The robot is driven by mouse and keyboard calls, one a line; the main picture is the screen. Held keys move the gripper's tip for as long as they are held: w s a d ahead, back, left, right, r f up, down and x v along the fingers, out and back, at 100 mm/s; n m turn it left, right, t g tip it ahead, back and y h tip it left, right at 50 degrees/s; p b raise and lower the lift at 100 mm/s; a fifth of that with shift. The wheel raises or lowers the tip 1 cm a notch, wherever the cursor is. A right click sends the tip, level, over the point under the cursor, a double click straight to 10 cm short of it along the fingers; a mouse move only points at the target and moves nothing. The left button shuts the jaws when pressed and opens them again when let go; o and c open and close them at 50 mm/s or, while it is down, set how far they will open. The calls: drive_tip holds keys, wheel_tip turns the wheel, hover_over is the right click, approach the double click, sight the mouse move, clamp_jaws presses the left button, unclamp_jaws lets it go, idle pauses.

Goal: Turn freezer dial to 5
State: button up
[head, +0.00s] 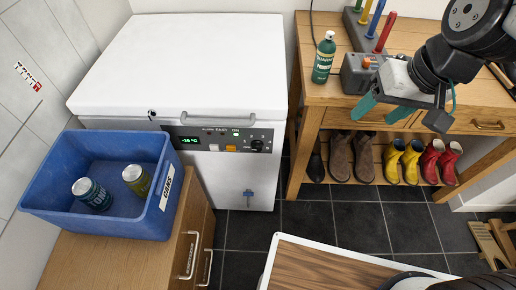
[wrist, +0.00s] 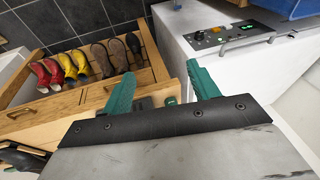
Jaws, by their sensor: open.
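The white chest freezer (head: 185,65) stands at the back with its lid closed. Its dark control panel (head: 220,140) has a green display reading about -18 °C, buttons and a black round dial (head: 257,145) at the right end. The dial's pointer and numbers are too small to read. In the wrist view the panel (wrist: 225,36) lies at the upper right, with the dial (wrist: 199,36) at its near left end. My gripper (head: 408,103) is open and empty, to the right of the freezer and in front of the bench. Its teal fingers (wrist: 158,76) are apart from the dial.
A wooden bench (head: 350,95) on the right carries a green bottle (head: 324,58) and a grey box (head: 358,75), with several boots below. A blue crate (head: 45,195) with two cans sits on a cabinet at left. Dark floor (head: 310,220) lies clear before the freezer.

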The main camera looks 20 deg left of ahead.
drive_tip(key=w+a+f+n+y, duration=0.1)
drive_tip(key=a+f, duration=0.4)
drive_tip(key=a, duration=0.2)
drive_tip(key=w+a+f, duration=0.1)
drive_tip(key=a+f, duration=0.3)
drive_tip(key=a, duration=0.3)
drive_tip(key=n+t+h, duration=0.1)
drive_tip(key=t, duration=0.6)
hover_over(257, 150)
drive_tip(key=s+a, duration=0.2)
drive_tip(key=s, duration=0.4)
wheel_tip(257, 150, down, 19)
wheel_tip(257, 150, down, 4)
drive_tip(key=s+d+r+n+t+h, duration=0.1)
drive_tip(key=s+d+t+h, duration=0.1)
drive_tip(key=t, duration=0.3)
drive_tip(key=x, duration=0.8)
drive_tip(key=shift+s+d, duration=0.1)
drive_tip(key=shift+d, duration=0.05)
drive_tip(key=shift+c, duration=0.3)
drive_tip(key=c, duration=0.9)
